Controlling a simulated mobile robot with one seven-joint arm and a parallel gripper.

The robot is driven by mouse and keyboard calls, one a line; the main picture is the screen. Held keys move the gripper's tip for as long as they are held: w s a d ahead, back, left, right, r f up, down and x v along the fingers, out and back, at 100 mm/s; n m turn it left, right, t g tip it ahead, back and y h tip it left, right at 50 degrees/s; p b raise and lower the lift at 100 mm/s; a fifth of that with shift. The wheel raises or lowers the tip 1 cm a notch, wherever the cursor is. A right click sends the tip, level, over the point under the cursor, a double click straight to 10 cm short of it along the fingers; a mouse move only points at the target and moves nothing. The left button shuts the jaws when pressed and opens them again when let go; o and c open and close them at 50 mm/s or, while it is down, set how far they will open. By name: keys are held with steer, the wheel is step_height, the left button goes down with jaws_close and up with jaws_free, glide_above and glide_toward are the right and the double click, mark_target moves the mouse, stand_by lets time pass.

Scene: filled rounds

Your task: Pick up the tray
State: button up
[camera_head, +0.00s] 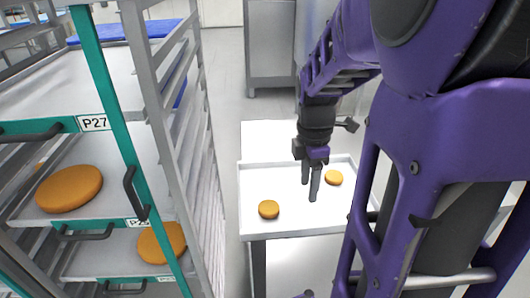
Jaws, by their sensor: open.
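A white, low-rimmed tray (290,226) forms the top of a small stand in the middle of the view. An orange round (269,209) lies near its front left, and another orange round (333,177) lies towards its back right. My gripper (309,191) points down over the tray between the two rounds. Its two dark fingers are apart with nothing between them. I cannot tell whether the fingertips touch the tray surface. My purple arm hides part of the tray's right side.
A rack with teal posts (108,93) fills the left. Its shelves hold more trays (92,211) with large orange rounds (69,189) and dark handles (136,194). A grey cabinet (270,45) stands at the back. Pale floor (222,90) is clear between rack and cabinet.

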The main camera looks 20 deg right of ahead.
steer(key=d+r+m, duration=0.1)
steer(key=d+r, duration=0.1)
steer(key=d, duration=0.1)
steer(key=b, duration=0.2)
glide_above(316, 225)
steer(key=f, duration=1.1)
steer(key=shift+a+f, duration=0.2)
steer(key=shift+a, duration=0.15)
steer(key=f+b, duration=0.1)
steer(key=b, duration=0.1)
steer(key=f+b, duration=0.2)
steer(key=d+f+b, duration=0.1)
steer(key=f+b, duration=0.1)
steer(key=shift+f, duration=0.1)
steer(key=shift+a+f+b, duration=0.1)
steer(key=shift+f+b, duration=0.5)
steer(key=shift+b, duration=0.1)
steer(key=shift+r, duration=0.1)
jaws_close()
